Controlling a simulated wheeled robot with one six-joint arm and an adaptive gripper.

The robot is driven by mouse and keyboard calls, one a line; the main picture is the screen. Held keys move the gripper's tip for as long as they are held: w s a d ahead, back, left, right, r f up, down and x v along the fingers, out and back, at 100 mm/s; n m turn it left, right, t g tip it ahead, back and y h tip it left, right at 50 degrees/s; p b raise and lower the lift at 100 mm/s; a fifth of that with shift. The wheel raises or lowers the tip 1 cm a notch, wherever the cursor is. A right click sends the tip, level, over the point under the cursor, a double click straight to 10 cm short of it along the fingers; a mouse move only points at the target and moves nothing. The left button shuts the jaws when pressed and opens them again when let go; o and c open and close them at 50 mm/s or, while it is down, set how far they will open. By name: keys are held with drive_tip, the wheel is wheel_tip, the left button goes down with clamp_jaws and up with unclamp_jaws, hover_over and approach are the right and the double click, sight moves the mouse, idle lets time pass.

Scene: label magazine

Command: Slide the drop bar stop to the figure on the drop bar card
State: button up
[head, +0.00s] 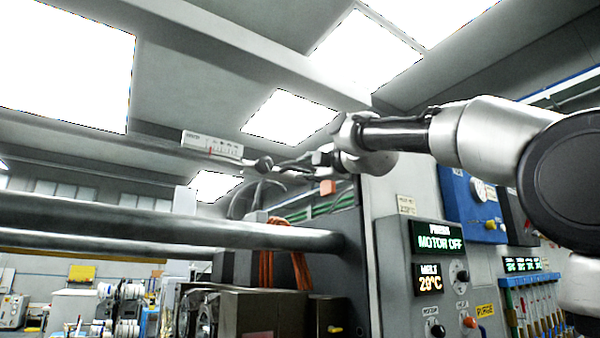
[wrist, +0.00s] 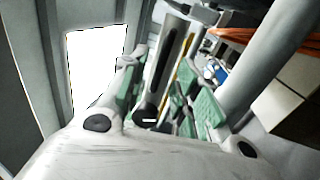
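My gripper (head: 287,164) reaches left from the arm beside the end of a grey bar in the head view. In the wrist view its green-padded fingers (wrist: 160,88) stand apart, on either side of a grey bar with a dark slot (wrist: 165,62). A dark rounded knob (wrist: 147,113) shows low between the fingers; I cannot tell whether it is the drop bar stop or whether a finger touches it. A white plate with small marks and a red pointer (head: 212,146) sits on the bar, left of the gripper. Its figures are too small to read. I cannot make out a separate drop bar card.
A thick grey rail (head: 170,226) crosses below the gripper. Orange cables (head: 267,262) hang below the rail.

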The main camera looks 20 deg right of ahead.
sight(301, 170)
drive_tip(key=x, duration=0.4)
drive_tip(key=shift+w+a, duration=0.1)
drive_tip(key=shift+w, duration=0.15)
clamp_jaws()
